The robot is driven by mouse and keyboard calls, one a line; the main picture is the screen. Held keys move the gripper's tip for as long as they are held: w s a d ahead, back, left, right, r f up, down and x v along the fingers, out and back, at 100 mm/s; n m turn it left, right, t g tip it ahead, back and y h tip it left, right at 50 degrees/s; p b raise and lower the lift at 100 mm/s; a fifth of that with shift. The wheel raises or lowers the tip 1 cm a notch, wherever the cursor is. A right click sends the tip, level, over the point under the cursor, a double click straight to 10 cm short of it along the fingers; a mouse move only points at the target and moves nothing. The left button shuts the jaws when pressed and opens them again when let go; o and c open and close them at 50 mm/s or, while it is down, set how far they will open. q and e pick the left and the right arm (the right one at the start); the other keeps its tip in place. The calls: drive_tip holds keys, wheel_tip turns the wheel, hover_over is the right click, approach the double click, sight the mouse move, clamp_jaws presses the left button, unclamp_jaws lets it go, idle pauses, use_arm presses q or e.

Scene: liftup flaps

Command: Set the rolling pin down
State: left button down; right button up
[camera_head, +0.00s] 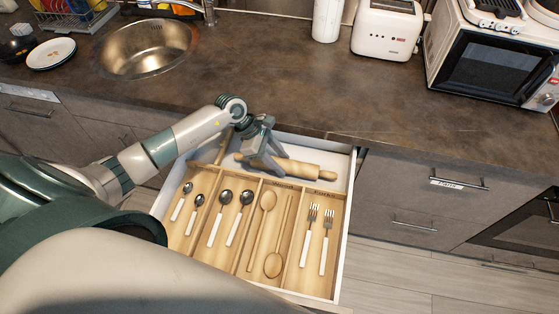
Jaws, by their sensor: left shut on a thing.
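The wooden rolling pin (305,170) lies across the back part of the open drawer (344,228), behind the cutlery tray. Its right handle points toward the drawer's right wall. My left gripper (264,162) reaches down into the back of the drawer and is shut on the rolling pin near its left part. The fingers hide some of the pin. Whether the pin touches the drawer floor, I cannot tell. My right gripper is not in view.
A wooden tray (281,183) in the drawer holds spoons, wooden utensils and forks (326,240). The counter (300,85) above bears a sink (150,48), a toaster (387,28) and a microwave (492,62). The counter's middle is clear.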

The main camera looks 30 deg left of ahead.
use_arm(q)
drive_tip(key=shift+f, duration=0.5)
drive_tip(key=c, duration=1.4)
unclamp_jaws()
drive_tip(key=shift+f, duration=0.1)
drive_tip(key=shift+c, duration=0.2)
drive_tip(key=shift+a, duration=0.1)
